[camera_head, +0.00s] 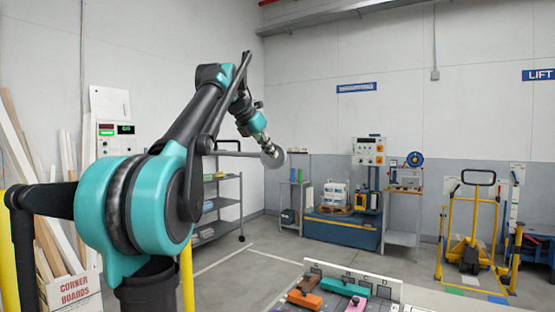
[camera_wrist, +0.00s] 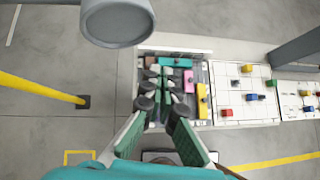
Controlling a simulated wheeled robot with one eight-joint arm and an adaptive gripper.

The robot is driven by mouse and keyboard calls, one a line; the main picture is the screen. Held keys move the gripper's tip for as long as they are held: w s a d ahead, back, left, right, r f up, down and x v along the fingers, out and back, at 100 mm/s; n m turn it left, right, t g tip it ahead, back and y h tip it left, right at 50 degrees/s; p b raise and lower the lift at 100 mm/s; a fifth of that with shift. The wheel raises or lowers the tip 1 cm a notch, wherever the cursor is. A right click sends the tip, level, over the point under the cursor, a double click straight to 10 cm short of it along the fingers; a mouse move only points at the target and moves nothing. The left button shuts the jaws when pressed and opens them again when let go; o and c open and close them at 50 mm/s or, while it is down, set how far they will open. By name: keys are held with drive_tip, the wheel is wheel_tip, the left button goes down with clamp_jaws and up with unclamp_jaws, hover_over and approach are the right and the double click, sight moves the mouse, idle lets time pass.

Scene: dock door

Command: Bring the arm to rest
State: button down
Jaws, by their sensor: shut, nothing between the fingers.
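My arm (camera_head: 150,205) is raised and bent in the head view. Its upper links reach up, and its wrist end hangs out to the right, well above the floor. My gripper (camera_wrist: 161,73) shows in the wrist view with its two fingers brought together at the tips and nothing between them. In that picture the fingers overlap a tray of coloured blocks below; I cannot tell the exact height between them. The gripper's fingers are hard to make out in the head view.
The tray (camera_wrist: 150,116) holds teal, pink and yellow blocks. Beside it a white gridded board (camera_wrist: 228,84) carries small coloured pieces. A yellow post (camera_wrist: 40,88) stands to the left. A grey shelf rack (camera_head: 222,204), a blue bench (camera_head: 340,232) and a yellow pallet truck (camera_head: 470,250) stand farther back.

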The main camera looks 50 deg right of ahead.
drive_tip(key=s+a+r, duration=0.1)
drive_tip(key=a+r, duration=0.3)
drive_tip(key=shift+s+a+r, duration=0.15)
drive_tip(key=shift+a+r, duration=0.1)
drive_tip(key=shift+a, duration=0.05)
